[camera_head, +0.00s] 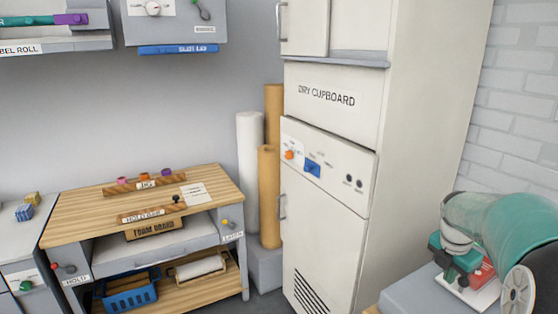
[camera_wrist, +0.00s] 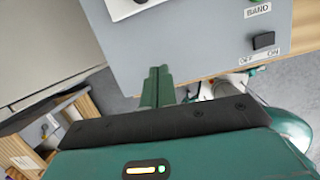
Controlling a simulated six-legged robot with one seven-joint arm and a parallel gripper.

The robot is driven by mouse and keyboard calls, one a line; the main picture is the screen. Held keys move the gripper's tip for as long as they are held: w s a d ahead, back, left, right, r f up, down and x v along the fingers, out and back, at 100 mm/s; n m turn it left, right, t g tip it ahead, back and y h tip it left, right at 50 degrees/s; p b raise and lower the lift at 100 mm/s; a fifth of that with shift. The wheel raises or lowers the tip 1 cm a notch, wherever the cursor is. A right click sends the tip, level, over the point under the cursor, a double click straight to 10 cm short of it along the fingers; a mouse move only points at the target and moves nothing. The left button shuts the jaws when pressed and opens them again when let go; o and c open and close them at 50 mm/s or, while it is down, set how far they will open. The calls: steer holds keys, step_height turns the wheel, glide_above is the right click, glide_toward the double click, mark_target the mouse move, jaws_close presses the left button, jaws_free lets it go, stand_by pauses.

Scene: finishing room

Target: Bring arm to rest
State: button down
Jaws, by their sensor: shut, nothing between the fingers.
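My gripper (camera_wrist: 158,76) shows in the wrist view with its two green fingers together and nothing between them. Its dark palm and teal housing fill the lower part of that view.
A white dry cupboard (camera_head: 325,195) stands in the middle, with tan and white rolls (camera_head: 250,170) beside it. A wooden workbench (camera_head: 90,215) with a blue basket (camera_head: 130,292) below is at the left. A grey wall unit (camera_head: 175,25) hangs above. A red part (camera_head: 482,273) sits near my arm.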

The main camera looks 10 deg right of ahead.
steer(key=s+a+r+m+t, duration=0.1)
steer(key=s+a+r+m, duration=0.2)
steer(key=a, duration=0.6)
steer(key=a+r+m+t, duration=0.1)
steer(key=a+r+m, duration=0.3)
steer(key=a, duration=0.5)
steer(key=s+a+m+t+y, duration=0.2)
steer(key=s+a+m, duration=1)
steer(key=a, duration=0.3)
steer(key=shift+s+a+f+m+y, duration=0.25)
steer(key=shift+f+m+y, duration=0.2)
steer(key=shift+m, duration=0.45)
steer(key=shift+d, duration=0.15)
